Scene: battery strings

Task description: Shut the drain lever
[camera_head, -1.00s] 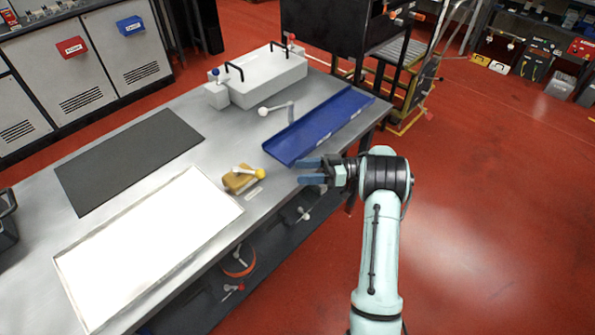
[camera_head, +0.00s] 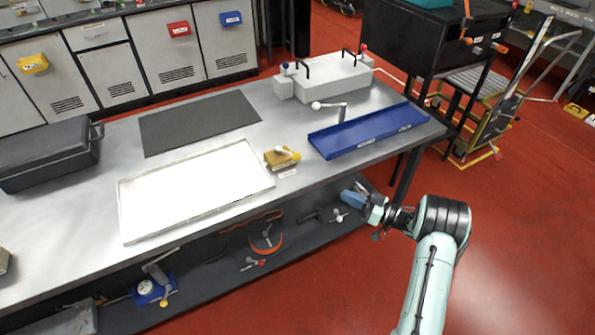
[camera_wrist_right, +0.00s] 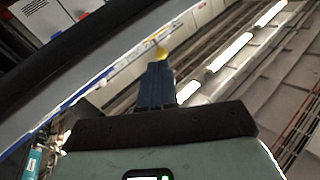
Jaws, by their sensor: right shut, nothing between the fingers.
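A small yellow valve block (camera_head: 276,161) with a short pale handle and a yellow ball knob (camera_head: 296,156) sits near the table's front edge. A second lever with a white ball (camera_head: 316,105) and grey arm stands between the white box and the blue tray. I cannot read which one is the drain lever. My right gripper (camera_head: 352,196) is shut and empty, right of and in front of the yellow valve, off the table's front edge. In the right wrist view, its closed blue fingers (camera_wrist_right: 157,82) point at a yellow ball (camera_wrist_right: 161,53), apparently apart from it. My left gripper is not in view.
A blue tray (camera_head: 370,132), a white box (camera_head: 325,82) with black handles, a dark mat (camera_head: 200,120), a white shallow tray (camera_head: 125,205) and a dark case (camera_head: 45,155) occupy the table. Tools lie on the lower shelf (camera_head: 205,285).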

